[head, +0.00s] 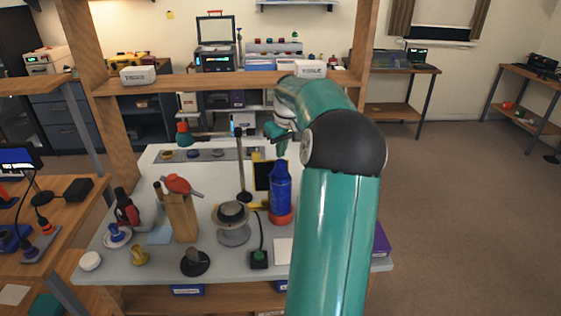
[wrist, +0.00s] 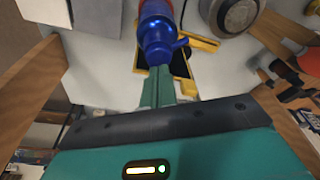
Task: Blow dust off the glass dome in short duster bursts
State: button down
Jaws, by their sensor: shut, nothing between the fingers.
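A blue bottle (head: 281,190) with a nozzle head, likely the duster, stands upright in a red-orange base on the table. It also shows in the wrist view (wrist: 155,32), top centre. A round dark-topped piece (head: 232,213) sits on a pale stand left of the bottle; it appears at the wrist view's top (wrist: 237,14). I cannot tell whether it is the glass dome. My gripper (head: 273,133) is above the bottle, partly hidden by my arm. In the wrist view its fingers (wrist: 157,74) are together and empty, pointing at the bottle's head; contact is unclear.
A wooden block (head: 181,218) holding a red-topped tool stands left of the stand. A lamp on a pole (head: 241,170) rises behind. A black-and-yellow frame (wrist: 182,60) lies behind the bottle. A wooden beam (head: 200,79) crosses behind the table.

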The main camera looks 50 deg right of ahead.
jog(key=shift+f, duration=0.2)
dwell(0.4)
jog(key=shift+f, duration=0.9)
dwell(0.6)
jog(key=shift+r, duration=1.55)
jog(key=shift+f, duration=0.1)
dwell(2.0)
